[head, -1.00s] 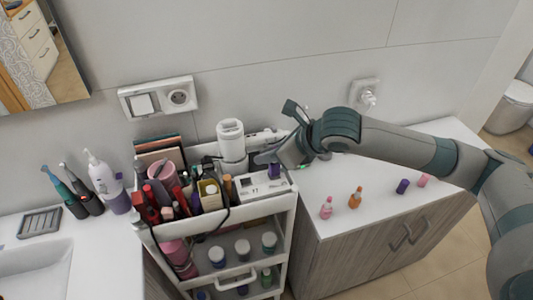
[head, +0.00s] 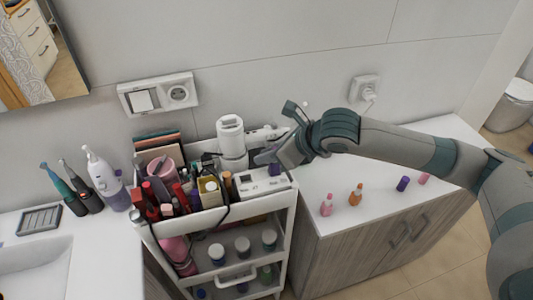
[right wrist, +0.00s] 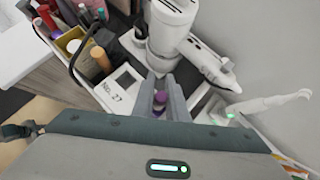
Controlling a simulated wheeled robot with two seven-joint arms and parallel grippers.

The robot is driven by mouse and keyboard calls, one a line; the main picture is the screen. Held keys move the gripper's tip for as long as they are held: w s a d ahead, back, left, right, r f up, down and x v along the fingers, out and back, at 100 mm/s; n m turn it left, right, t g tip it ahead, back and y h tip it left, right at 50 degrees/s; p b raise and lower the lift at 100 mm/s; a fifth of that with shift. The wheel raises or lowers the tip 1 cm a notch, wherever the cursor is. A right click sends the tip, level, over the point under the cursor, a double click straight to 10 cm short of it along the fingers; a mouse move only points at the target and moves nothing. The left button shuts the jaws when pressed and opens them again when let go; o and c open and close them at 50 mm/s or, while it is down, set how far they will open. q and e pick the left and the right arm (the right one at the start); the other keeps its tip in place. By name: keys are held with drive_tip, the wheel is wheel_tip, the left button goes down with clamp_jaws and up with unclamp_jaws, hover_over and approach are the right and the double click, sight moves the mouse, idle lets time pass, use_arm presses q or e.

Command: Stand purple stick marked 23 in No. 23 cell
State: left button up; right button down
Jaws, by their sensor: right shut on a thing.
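The purple stick (head: 275,169) is between the fingertips of my right gripper (head: 266,157), at the back right of the white cell holder (head: 250,190) on the cart top. In the right wrist view, the shut fingers (right wrist: 161,92) grip the stick (right wrist: 160,99). Its number cannot be read. The holder has a label (right wrist: 118,92) that seems to read No. 27. The No. 23 label cannot be made out. The fingers hide the stick's lower end, so I cannot tell whether it is inside a cell. My left gripper is not in view.
Crowded cosmetics (head: 170,197) fill the cart top left of the holder. A white upright device (head: 231,140) stands close behind the gripper. On the right counter are a pink bottle (head: 326,206), an orange bottle (head: 355,195) and another purple item (head: 402,184).

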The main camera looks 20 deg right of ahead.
drive_tip(key=shift+f+b, duration=0.35)
drive_tip(key=shift+f, duration=0.65)
drive_tip(key=c, duration=1.7)
unclamp_jaws()
drive_tip(key=shift+f, duration=0.1)
drive_tip(key=shift+o, duration=0.2)
drive_tip(key=shift+s, duration=0.1)
drive_tip(key=shift+s, duration=0.1)
drive_tip(key=shift+s+d+r, duration=0.1)
drive_tip(key=shift+d+r, duration=0.05)
drive_tip(key=shift+r, duration=0.15)
drive_tip(key=b+v, duration=0.4)
drive_tip(key=v, duration=1.3)
drive_tip(key=shift+w+b, duration=0.25)
drive_tip(key=shift+b, duration=0.15)
drive_tip(key=shift+d, duration=0.1)
